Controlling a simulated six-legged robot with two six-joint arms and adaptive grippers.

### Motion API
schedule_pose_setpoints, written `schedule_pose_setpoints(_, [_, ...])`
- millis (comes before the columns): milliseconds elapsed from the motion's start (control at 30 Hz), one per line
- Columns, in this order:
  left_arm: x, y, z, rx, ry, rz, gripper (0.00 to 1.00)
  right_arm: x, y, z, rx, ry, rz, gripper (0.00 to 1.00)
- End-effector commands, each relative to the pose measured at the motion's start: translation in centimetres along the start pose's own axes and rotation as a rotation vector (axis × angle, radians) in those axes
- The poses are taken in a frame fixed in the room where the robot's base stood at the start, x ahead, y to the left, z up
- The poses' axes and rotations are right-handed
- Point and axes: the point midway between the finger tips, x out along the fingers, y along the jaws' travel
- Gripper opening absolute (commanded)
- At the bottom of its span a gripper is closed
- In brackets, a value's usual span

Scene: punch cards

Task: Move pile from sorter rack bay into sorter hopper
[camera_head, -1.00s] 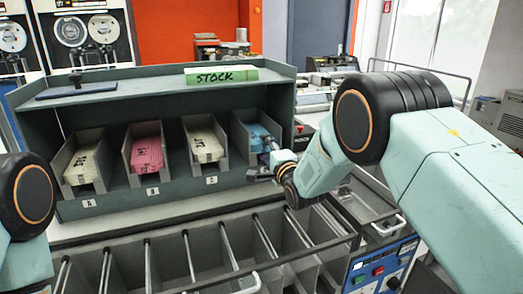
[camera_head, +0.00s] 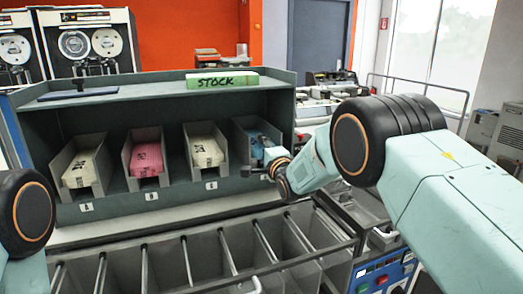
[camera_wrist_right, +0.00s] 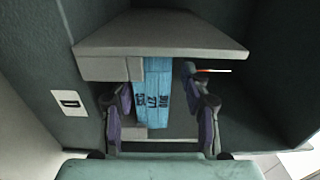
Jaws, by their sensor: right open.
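The sorter rack (camera_head: 110,207) has a row of bays, with labels A, B and C readable in the head view. A blue card pile (camera_head: 256,148) lies in the rightmost bay, labelled D in the right wrist view. My open right gripper (camera_head: 264,168) is at the front of that bay. In the right wrist view the fingers (camera_wrist_right: 160,98) are on either side of the blue pile (camera_wrist_right: 155,88); the left finger is close to it, and a gap shows before the right one. The sorter hopper (camera_head: 215,262), a row of slots with metal rods, is below. My left gripper is out of view.
Two cream piles (camera_head: 203,146) and a pink pile (camera_head: 147,158) lie in the other bays. A green STOCK box (camera_head: 222,81) and a dark stamp (camera_head: 77,91) are on the rack top. A control panel (camera_head: 385,278) is at the hopper's right.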

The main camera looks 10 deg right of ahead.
Motion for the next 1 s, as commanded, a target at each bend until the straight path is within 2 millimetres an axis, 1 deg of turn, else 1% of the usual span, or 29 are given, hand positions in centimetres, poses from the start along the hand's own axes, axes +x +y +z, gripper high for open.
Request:
schedule_pose_setpoints(267, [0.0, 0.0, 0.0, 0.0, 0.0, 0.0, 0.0, 0.0, 0.0, 0.0, 0.0, 0.0, 0.0, 0.45])
schedule_pose_setpoints(700, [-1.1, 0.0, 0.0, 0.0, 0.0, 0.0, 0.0, 0.0, -1.6, 0.0, 0.0, 0.0, -0.001, 0.45])
schedule_pose_setpoints(1000, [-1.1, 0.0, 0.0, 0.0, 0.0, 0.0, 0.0, 0.0, -1.7, 0.0, 0.0, 0.0, -0.003, 0.45])
